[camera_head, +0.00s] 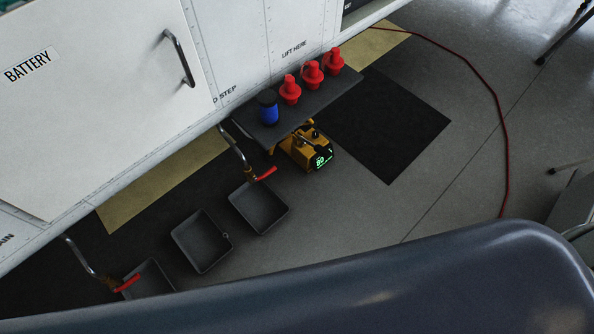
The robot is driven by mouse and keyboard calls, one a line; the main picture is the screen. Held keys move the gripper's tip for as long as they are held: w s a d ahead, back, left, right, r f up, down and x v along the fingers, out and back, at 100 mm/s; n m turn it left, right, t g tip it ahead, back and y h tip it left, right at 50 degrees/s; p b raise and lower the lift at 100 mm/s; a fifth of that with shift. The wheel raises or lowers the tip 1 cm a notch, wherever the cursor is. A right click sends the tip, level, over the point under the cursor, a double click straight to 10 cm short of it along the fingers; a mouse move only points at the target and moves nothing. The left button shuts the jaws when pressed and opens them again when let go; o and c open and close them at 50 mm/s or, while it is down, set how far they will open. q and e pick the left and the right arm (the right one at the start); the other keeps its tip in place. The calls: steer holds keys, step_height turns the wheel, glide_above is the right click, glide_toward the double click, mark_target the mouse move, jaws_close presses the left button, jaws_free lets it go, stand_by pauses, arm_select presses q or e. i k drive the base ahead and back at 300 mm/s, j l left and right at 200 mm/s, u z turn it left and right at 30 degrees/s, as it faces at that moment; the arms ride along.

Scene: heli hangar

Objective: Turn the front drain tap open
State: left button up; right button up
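Two drain taps hang on bent metal pipes under the white helicopter side. One tap with a red lever (266,174) is near the middle, at a grey tray's top edge. The other tap with a red lever (127,283) is at the lower left, over another tray. I cannot tell from this view which one is the front tap. Both levers stick out sideways to the right of their pipes. Neither of my grippers is in view, and nothing touches either tap.
Grey trays stand below, one under the middle tap (241,214), one beside it (176,235), one lower left (154,270). A dark shelf (313,107) carries red plugs (313,73) and a blue can (268,108). A yellow device (299,152) sits beneath. A red hose (505,140) crosses the floor.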

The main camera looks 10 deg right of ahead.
mark_target(273, 168)
steer(key=u, duration=1.15)
steer(key=l+u, duration=0.7)
steer(key=l, duration=0.15)
steer(key=k+l+u, duration=0.1)
steer(key=l+u, duration=0.3)
steer(key=k+l+u, duration=0.15)
steer(key=l+u, duration=0.2)
steer(key=k+l+u, duration=0.2)
steer(key=l+u, duration=0.15)
